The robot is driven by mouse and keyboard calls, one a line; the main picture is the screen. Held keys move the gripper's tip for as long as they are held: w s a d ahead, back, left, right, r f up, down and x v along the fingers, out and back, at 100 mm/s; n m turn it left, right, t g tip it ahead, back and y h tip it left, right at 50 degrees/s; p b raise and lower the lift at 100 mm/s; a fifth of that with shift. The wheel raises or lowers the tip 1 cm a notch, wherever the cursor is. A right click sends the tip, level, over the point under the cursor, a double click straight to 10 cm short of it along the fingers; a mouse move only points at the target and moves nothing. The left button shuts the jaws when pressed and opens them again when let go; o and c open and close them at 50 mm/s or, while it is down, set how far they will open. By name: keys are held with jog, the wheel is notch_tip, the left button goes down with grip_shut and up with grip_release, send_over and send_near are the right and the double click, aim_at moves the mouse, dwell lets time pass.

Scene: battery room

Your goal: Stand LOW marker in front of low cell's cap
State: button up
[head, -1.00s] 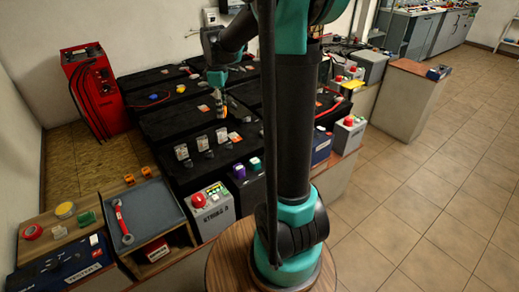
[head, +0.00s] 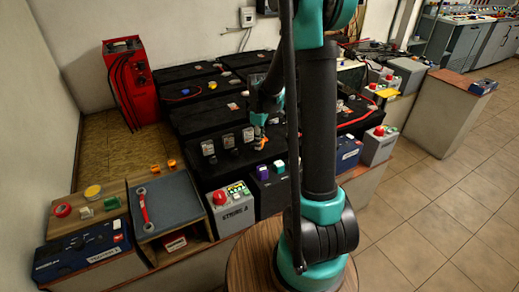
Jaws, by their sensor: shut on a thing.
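My gripper (head: 259,121) points down over the near black battery block (head: 208,172), just right of its row of clear gauge-like pieces. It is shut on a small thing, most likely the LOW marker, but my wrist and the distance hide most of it. Orange patches (head: 261,144) show right under the fingertips. I cannot tell whether they are the marker or a piece lying on the block, and no lettering is readable. Three clear upright pieces with dark caps below, such as the left one (head: 208,147), stand along the block. I cannot tell which cap is the low cell's.
A control box with a red button (head: 220,198) and purple and teal pieces (head: 262,173) stand in front of the block. A red charger (head: 128,75) stands behind. My arm column hides the centre right.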

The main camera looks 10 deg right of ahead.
aim_at(259, 155)
jog(key=shift+f, duration=2.1)
jog(key=shift+f, duration=0.1)
jog(key=o, duration=0.9)
jog(key=shift+o, duration=0.2)
